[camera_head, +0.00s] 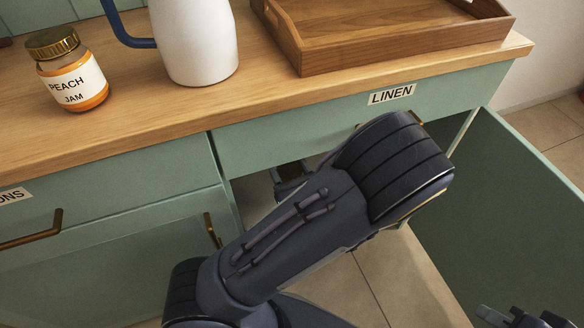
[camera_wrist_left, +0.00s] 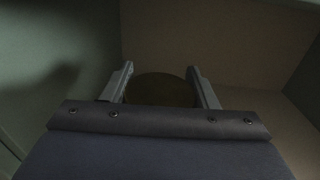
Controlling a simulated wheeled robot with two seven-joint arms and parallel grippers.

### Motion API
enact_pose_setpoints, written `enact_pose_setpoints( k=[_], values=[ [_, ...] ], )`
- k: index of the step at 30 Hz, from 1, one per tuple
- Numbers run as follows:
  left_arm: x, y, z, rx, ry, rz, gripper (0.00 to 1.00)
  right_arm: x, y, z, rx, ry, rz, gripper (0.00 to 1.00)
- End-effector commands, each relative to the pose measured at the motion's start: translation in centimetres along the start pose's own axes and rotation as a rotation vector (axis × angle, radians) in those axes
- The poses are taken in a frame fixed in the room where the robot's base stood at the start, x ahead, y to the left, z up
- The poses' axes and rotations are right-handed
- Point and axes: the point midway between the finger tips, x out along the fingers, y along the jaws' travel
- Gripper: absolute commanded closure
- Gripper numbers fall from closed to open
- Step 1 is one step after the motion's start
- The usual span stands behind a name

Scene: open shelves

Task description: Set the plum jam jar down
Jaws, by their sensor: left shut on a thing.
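My left gripper (camera_wrist_left: 160,72) is shut on a jar, whose round dark-gold lid (camera_wrist_left: 160,92) shows between the two fingers in the left wrist view. The jar's label is hidden, so I cannot read that it is plum jam. In the head view my left arm reaches into the open cabinet (camera_head: 252,196) under the drawer marked LINEN, and its forearm hides most of the gripper. The cabinet's inside is dim, and I cannot tell whether the jar touches its floor. My right gripper (camera_head: 525,318) is partly cut off at the bottom right corner.
The open green door (camera_head: 510,215) stands to the right of my left arm. On the wooden counter (camera_head: 290,95) are a peach jam jar (camera_head: 72,78), a white jug (camera_head: 197,45) with a blue handle and a wooden tray (camera_head: 400,48). Closed drawers are at left.

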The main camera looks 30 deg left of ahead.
Motion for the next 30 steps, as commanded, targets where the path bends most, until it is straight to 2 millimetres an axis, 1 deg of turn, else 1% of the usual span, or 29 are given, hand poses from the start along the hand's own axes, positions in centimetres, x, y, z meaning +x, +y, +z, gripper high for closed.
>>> enact_pose_setpoints(
  k=[1, 3, 6, 10, 17, 20, 21, 24, 26, 30],
  values=[
    [1.2, -0.5, -1.0, -0.002, -0.002, 0.006, 1.00, 0.8, 0.3, 0.4, 0.000, 0.000, 0.000, 0.75],
    [2.6, -1.1, -2.0, 0.001, -0.003, 0.005, 1.00, 1.4, 0.6, 0.7, 0.000, 0.000, 0.000, 0.75],
    [4.0, -1.8, -4.0, 0.002, -0.003, 0.004, 1.00, 2.3, 1.1, 1.2, 0.000, 0.000, 0.000, 0.75],
    [5.2, -2.4, -5.5, 0.000, -0.002, 0.001, 1.00, 2.9, 1.3, 1.5, 0.000, 0.000, 0.000, 0.75],
    [6.1, -2.9, -6.4, 0.000, -0.002, 0.001, 1.00, 3.3, 1.5, 1.7, 0.000, 0.000, 0.000, 0.75],
    [6.7, -3.1, -7.6, 0.001, -0.002, 0.001, 1.00, 3.9, 1.8, 2.0, 0.000, 0.000, 0.000, 0.75],
    [6.6, -3.1, -8.3, 0.002, -0.002, 0.000, 1.00, 4.3, 1.9, 2.1, 0.000, 0.000, 0.000, 0.75],
    [6.5, -3.1, -9.8, 0.003, -0.002, 0.000, 1.00, 4.8, 2.2, 2.4, 0.000, 0.000, 0.000, 0.75],
    [6.5, -3.1, -10.1, 0.001, -0.002, 0.000, 1.00, 4.9, 2.2, 2.5, 0.000, 0.000, 0.000, 0.75],
    [6.5, -3.1, -9.9, -0.001, -0.002, 0.000, 1.00, 4.7, 2.1, 2.4, 0.000, 0.000, 0.000, 0.75]
  ],
)
